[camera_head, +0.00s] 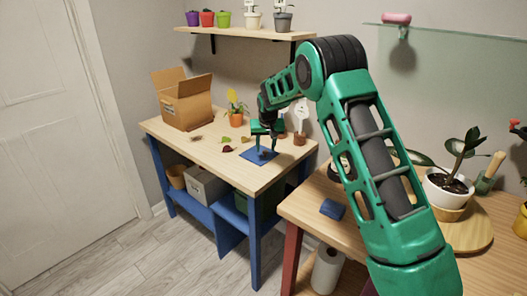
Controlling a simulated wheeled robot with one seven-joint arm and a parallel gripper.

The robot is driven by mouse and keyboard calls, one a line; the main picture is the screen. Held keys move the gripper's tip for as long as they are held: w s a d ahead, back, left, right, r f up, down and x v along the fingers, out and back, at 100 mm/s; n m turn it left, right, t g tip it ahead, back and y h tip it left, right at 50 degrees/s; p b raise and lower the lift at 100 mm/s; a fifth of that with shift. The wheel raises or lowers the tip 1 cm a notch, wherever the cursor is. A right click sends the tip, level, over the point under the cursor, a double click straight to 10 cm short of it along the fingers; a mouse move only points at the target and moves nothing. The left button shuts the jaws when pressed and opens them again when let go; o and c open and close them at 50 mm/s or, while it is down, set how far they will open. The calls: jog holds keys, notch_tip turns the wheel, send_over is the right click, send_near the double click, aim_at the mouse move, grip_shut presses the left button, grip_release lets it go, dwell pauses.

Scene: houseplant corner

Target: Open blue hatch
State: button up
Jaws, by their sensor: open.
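The blue hatch (249,155) is a flat blue square at the front right of the left wooden table. It appears to lie level with the tabletop. A small darker blue raised part shows near its middle, perhaps a handle. My gripper (265,145) is open and points down right over the hatch. Its fingers are close to the raised part, but I cannot tell whether they touch it. The gripper partly hides the back of the hatch.
A small brown pot (299,139) stands right of my gripper. The right table (300,207) holds a blue block (332,209) and a potted plant (447,190).

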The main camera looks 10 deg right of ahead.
jog(key=shift+x, duration=0.9)
